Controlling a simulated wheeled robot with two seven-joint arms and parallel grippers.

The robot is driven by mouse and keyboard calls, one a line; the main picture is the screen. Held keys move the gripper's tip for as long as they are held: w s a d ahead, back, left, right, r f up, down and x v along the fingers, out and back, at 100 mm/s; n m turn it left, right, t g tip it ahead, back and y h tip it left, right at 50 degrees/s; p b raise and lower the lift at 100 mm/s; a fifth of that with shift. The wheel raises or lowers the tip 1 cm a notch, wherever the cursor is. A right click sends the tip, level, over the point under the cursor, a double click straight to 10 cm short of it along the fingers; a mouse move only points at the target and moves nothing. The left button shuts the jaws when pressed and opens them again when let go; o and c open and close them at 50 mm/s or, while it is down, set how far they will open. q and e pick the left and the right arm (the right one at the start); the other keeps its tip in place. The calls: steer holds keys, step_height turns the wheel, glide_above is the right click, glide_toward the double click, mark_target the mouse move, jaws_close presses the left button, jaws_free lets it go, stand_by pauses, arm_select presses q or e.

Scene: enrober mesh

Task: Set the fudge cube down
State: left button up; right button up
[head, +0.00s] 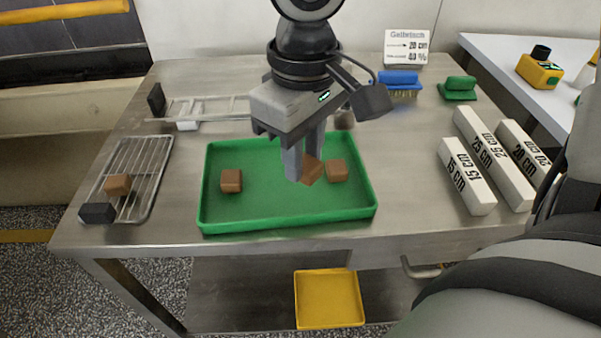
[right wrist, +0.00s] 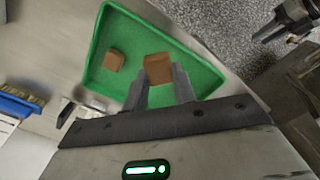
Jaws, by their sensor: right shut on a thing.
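My right gripper (head: 304,174) points down over the green tray (head: 290,222). It is shut on a brown fudge cube (head: 312,172), which looks turned relative to the tray; the right wrist view shows this cube (right wrist: 158,68) between the fingertips. I cannot tell whether its underside touches the tray floor. A second fudge cube (head: 336,170) sits in the tray close to its right, and a third (head: 232,181) sits in the left half. What looks like my left gripper (right wrist: 285,25) shows small at the upper right of the right wrist view; its jaws are unclear.
A wire rack (head: 147,165) at left carries another brown cube (head: 117,184) and a dark block (head: 98,212). White length blocks (head: 466,177) stand at right. A blue brush (head: 398,80), a green brush (head: 458,88) and a sign (head: 406,47) are behind. The tray's middle front is clear.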

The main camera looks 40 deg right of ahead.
glide_above(301, 191)
steer(key=f, duration=0.4)
steer(key=shift+s+f, duration=0.15)
steer(key=shift+s, duration=0.05)
step_height(301, 191, down, 4)
steer(key=shift+w+d+r+b, duration=0.15)
steer(key=shift+r+b, duration=0.1)
steer(key=shift+b, duration=0.35)
arm_select(q)
steer(key=shift+s+d+f, duration=0.1)
steer(key=shift+f, duration=0.15)
arm_select(e)
steer(key=shift+f, duration=0.1)
steer(key=o, duration=0.8)
steer(key=shift+c, duration=0.2)
arm_select(q)
steer(key=shift+r, duration=0.1)
